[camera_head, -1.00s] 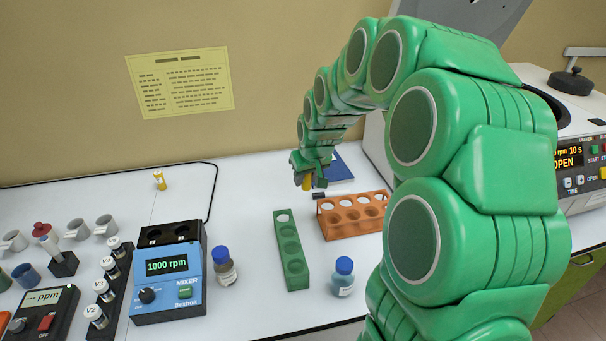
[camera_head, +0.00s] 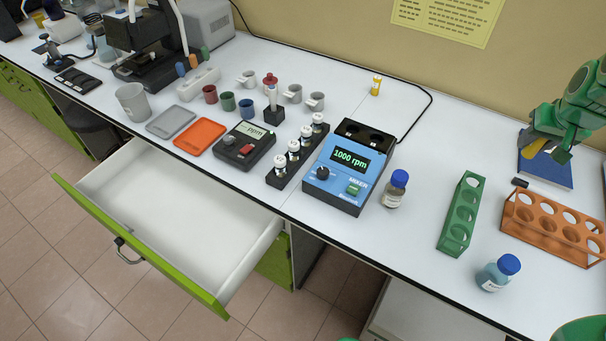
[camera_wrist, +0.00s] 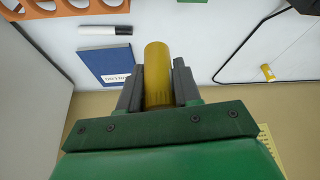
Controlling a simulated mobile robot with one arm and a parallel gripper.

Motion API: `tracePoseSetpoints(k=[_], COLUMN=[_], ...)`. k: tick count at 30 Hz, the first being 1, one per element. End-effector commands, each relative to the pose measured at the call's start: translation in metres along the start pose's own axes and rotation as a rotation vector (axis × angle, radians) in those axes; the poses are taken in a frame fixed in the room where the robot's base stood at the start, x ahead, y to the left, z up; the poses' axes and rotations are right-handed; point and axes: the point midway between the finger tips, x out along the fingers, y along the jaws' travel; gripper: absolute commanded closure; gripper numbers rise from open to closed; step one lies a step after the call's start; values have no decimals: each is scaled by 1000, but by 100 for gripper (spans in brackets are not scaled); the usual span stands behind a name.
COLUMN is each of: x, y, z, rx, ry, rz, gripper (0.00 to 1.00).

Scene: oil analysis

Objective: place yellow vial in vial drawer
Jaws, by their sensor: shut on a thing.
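My gripper (camera_head: 548,150) is at the right of the head view, above the bench near the blue book. It is shut on a yellow vial (camera_wrist: 158,75), seen between the fingers in the wrist view and partly visible in the head view (camera_head: 536,148). An open drawer (camera_head: 182,200) with a green front and white inside extends from the bench at the left; its visible inside looks empty. The gripper is far to the right of it and higher. A second small yellow vial (camera_head: 375,86) stands at the back of the bench, behind the mixer.
Cups and a ppm meter (camera_head: 243,147) stand behind the drawer.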

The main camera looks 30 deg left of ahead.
Motion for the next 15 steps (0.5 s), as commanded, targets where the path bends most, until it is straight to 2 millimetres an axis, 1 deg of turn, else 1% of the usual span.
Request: tracePoseSetpoints(k=[1,5,8,11,15], x=[3,4,5,6,7], y=[-9,-27,-45,-67,-104], z=[0,-4,-6,-9,-12], rx=[-15,-48,-80,-120,-186], ry=[-4,-4,-3,-3,-4], rz=[-7,-21,-35,-52,-79], gripper=[100,100,100,100,100])
